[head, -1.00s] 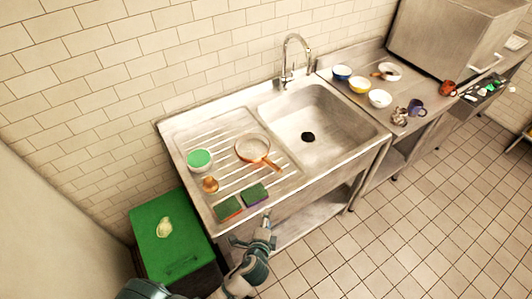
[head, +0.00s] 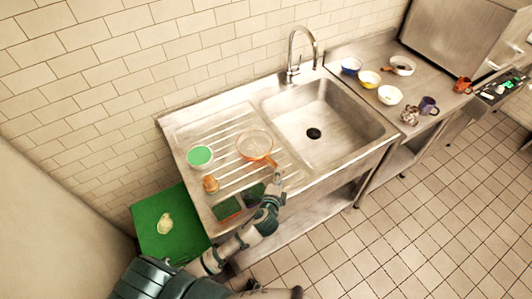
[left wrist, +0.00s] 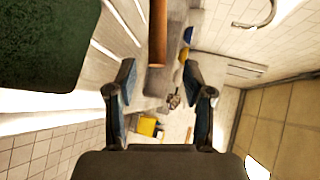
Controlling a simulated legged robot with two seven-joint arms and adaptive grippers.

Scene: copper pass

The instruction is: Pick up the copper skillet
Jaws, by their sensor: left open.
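The copper skillet (head: 254,145) lies on the ribbed drainboard, left of the sink basin, with its handle pointing toward the front right. My left gripper (head: 277,178) is at the front of the drainboard, close to the handle's end. In the left wrist view my left gripper (left wrist: 164,90) is open and empty. The copper-brown skillet handle (left wrist: 158,32) shows there beyond the fingertips, roughly in line with the gap between them. I cannot tell the exact distance to it. My right gripper is not in view.
A green-filled bowl (head: 200,156) and a small brown object (head: 210,184) stand left of the skillet. Green-topped sponges (head: 228,208) lie at the front edge, partly behind my arm. The faucet (head: 293,58) rises behind the empty basin (head: 325,112). Bowls (head: 390,95) stand on the right counter.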

